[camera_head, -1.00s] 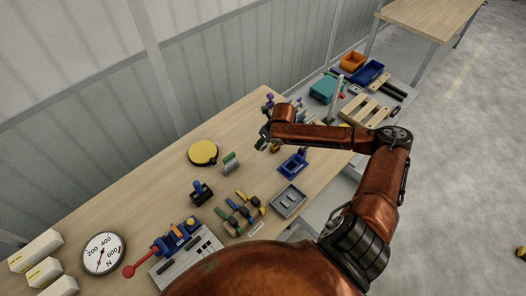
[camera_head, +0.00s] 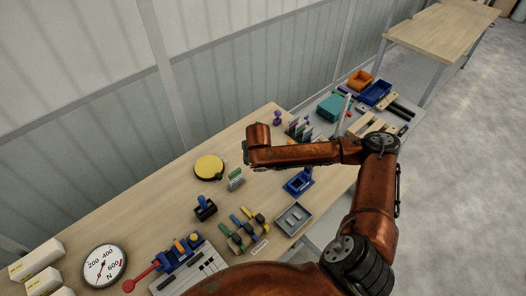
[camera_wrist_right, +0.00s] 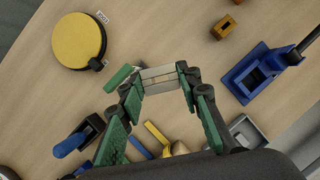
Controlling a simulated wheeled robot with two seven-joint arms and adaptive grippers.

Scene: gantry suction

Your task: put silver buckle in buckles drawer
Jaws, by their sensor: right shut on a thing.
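My right gripper (camera_wrist_right: 160,80) has green-padded fingers that close on a pale silver rectangular frame, apparently the silver buckle (camera_wrist_right: 158,72), held across the fingertips. I cannot make out a drawer marked for buckles. A small grey tray (camera_head: 293,219) with small pieces in it lies at the table's front edge; part of it shows in the wrist view (camera_wrist_right: 246,128). My left gripper is not in view.
A yellow disc (camera_head: 209,167), a green upright piece (camera_head: 236,180), a blue fixture (camera_head: 298,182) and a dark block with a blue handle (camera_head: 205,207) stand around the arm. Coloured straps (camera_head: 243,228) lie in front. A dial (camera_head: 105,266) is at left. Bare wood separates them.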

